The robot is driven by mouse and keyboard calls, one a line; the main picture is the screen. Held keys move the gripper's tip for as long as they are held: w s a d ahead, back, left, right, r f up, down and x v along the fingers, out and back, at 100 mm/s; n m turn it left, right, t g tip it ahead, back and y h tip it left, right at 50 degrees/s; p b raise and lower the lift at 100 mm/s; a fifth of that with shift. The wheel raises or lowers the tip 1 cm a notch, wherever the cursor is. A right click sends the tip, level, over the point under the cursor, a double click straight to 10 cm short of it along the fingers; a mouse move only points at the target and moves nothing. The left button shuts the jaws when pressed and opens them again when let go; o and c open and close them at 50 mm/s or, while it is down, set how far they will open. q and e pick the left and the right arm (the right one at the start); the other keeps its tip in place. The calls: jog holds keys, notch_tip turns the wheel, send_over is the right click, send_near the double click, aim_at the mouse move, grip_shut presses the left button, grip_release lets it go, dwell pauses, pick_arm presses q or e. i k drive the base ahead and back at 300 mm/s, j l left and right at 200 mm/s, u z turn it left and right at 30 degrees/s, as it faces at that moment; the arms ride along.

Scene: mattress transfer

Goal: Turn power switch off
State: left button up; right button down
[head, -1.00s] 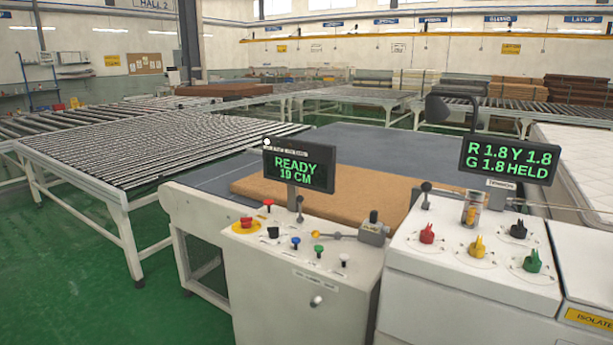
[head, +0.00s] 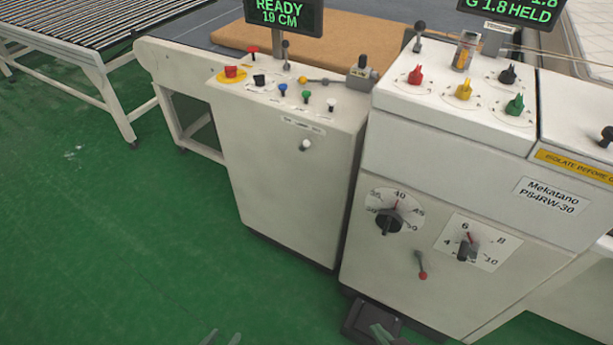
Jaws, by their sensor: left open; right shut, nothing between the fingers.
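No control carries a readable power label. A dark switch handle (head: 606,137) sits at the far right edge, above a yellow label reading "ISOLATE BEFORE" (head: 575,165). It is partly cut off, so its position cannot be told. A black knob (head: 260,81) stands beside the red button (head: 231,72) on the left cabinet. A red-tipped lever (head: 421,265) hangs down on the right cabinet's front, below two dials (head: 390,222), (head: 468,250). My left gripper (head: 222,338) is open at the bottom edge, mostly cut off. My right gripper (head: 384,335) is shut and empty near the cabinet's foot. Both are apart from the controls.
The left cabinet (head: 270,165) and right cabinet (head: 400,150) stand side by side. A dark pedal box (head: 368,318) lies on the floor before the right one. Green floor (head: 110,240) is free at the left. A roller table (head: 75,30) stands behind.

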aim_at(231, 71)
jog(key=i+j+z, duration=0.1)
jog(key=j, duration=0.25)
jog(key=i+j, duration=0.25)
jog(key=i+j+z, duration=0.15)
jog(key=j, duration=0.35)
